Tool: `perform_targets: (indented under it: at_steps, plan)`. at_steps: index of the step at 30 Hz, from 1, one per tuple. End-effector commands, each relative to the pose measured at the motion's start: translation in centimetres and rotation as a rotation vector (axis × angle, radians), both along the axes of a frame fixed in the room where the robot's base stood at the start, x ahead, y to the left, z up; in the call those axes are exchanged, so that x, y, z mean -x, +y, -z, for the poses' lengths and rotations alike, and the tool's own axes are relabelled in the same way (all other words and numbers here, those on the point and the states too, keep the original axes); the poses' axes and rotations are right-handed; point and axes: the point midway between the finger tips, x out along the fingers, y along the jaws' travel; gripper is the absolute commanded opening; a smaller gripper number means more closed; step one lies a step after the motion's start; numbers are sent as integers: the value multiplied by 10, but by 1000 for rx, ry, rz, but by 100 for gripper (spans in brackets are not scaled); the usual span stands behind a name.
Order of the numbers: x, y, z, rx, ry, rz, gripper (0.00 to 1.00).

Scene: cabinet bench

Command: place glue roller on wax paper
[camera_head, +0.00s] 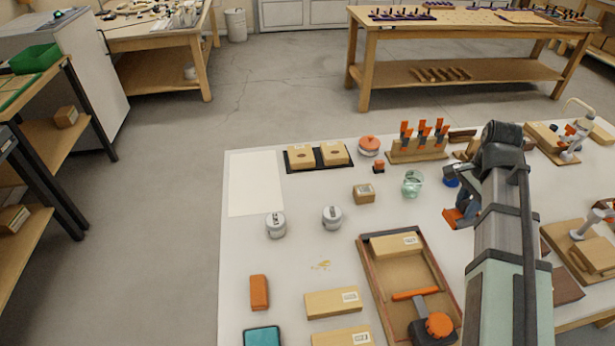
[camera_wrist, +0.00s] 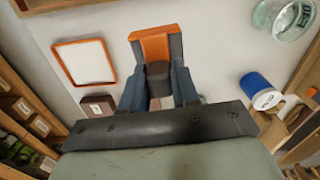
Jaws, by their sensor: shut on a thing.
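My gripper (camera_head: 464,206) is at the right of the bench in the head view, above the white top. Its fingers are shut on an orange and dark grey tool, which seems to be the glue roller (camera_head: 454,216). In the wrist view my gripper (camera_wrist: 159,88) has a finger on each side of the roller's dark part, and the roller's orange part (camera_wrist: 155,42) shows beyond the fingertips. The wax paper seems to be the flat cream sheet (camera_head: 256,184) at the bench's far left corner. It is bare and well apart from my gripper.
A glass jar (camera_head: 412,183), a small wooden block (camera_head: 364,194) and two grey-white round pieces (camera_head: 276,226) (camera_head: 332,217) stand between my gripper and the sheet. A wooden tray (camera_head: 404,276) lies in front. A blue cylinder (camera_wrist: 258,88) is near my gripper.

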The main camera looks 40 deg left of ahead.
Motion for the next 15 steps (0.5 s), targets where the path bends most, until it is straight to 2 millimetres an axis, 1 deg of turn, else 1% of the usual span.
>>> perform_targets:
  at_steps: [1,11,15]
  plan:
    - [5,16,1,0,0,-28,0]
    - [32,107,5,0,0,-181,0]
    - [41,149,6,-1,-1,-245,0]
